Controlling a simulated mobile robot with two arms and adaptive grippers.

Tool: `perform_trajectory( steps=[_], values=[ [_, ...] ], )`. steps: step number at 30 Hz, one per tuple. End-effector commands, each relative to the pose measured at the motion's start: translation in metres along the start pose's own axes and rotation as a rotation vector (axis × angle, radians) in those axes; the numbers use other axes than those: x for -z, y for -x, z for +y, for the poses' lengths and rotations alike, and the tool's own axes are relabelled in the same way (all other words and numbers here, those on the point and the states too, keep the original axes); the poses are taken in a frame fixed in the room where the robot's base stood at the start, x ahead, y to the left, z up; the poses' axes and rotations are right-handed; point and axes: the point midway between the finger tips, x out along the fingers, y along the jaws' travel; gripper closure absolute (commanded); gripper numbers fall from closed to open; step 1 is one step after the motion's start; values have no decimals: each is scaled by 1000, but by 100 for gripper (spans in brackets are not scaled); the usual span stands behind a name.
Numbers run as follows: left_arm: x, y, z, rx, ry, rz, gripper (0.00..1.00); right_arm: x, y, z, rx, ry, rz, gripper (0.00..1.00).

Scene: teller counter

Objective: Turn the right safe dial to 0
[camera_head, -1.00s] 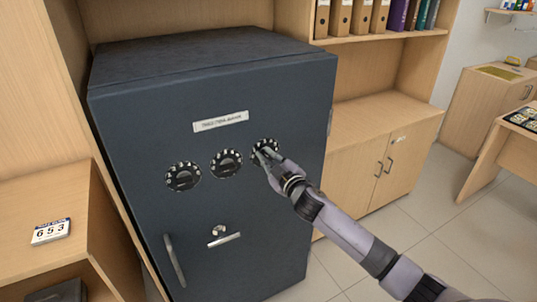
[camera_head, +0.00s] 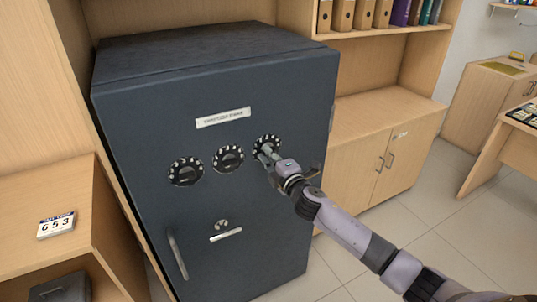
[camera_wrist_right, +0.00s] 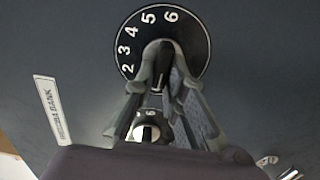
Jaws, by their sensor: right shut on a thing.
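The dark blue safe (camera_head: 150,120) stands against the shelving, with three black dials in a row on its door. The right dial (camera_head: 266,141) is partly covered by my right gripper (camera_head: 266,156). In the right wrist view the right dial (camera_wrist_right: 190,25) shows white numbers 2, 3, 4, 5 and 6; its other numbers are hidden behind the fingers. My right gripper (camera_wrist_right: 163,75) is shut on the knob in the middle of this dial. The middle dial (camera_head: 228,158) and the left dial (camera_head: 186,172) stand free. My left gripper is not in view.
A card reading 653 (camera_head: 56,225) lies on the wooden shelf at left. A wooden cabinet (camera_head: 375,150) stands right of the safe.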

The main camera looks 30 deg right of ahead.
Motion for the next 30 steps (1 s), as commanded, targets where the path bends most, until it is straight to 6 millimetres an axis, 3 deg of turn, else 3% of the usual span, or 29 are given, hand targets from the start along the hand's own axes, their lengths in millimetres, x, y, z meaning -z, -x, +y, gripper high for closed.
perform_trajectory(
  steps=[20,21,30],
  values=[
    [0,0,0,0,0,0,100,0,0,-2,2,59,1,100],
    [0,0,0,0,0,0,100,0,0,-2,2,59,1,86],
    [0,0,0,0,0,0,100,0,0,-1,1,56,0,68]
  ],
)
